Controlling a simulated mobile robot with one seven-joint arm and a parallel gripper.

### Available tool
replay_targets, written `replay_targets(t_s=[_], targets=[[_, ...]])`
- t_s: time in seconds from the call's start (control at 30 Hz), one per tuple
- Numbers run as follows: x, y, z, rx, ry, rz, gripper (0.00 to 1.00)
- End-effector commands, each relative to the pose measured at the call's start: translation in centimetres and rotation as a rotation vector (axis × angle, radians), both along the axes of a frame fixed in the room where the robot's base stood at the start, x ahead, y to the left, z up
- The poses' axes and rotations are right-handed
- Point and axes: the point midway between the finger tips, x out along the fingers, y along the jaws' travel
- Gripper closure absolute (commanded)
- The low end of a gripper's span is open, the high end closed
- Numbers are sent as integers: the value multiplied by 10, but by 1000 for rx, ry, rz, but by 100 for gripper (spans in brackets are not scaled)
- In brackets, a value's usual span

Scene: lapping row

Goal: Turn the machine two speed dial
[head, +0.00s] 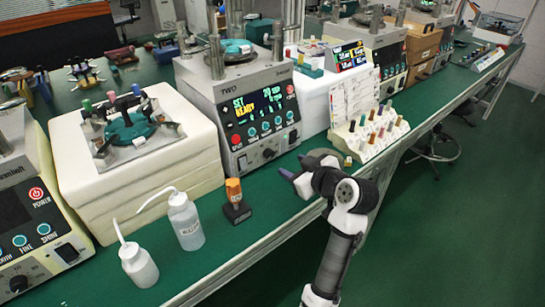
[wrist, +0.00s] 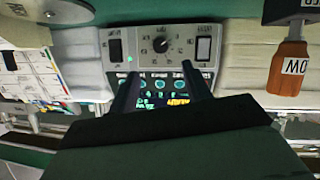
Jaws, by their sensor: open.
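Machine two (head: 205,95) is a light-coloured box with a lit screen reading SET and READY, and "TWO" on its top edge. Its speed dial (head: 268,154) is a small black knob low on the front panel. My gripper (head: 302,173) is open and empty, in front of the machine's lower right and apart from the panel. In the wrist view its two dark fingers (wrist: 159,86) point at the panel, with the dial beyond and between them.
An orange-handled tool on a black stand (head: 235,205) and two white squeeze bottles (head: 185,222) stand left of my arm. A rack of coloured pegs (head: 370,140) stands to the right. A foam block (head: 140,185) adjoins the machine. The green bench front is mostly clear.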

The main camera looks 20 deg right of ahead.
Motion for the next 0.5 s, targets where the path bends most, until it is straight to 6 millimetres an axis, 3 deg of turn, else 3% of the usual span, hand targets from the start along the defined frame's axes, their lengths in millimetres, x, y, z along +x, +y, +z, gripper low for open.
replay_targets(t_s=[0.3, 0.5], targets=[[63, 15, -24, 1, 3, 3, 51], [89, 21, -36, 0, 2, 2, 51]])
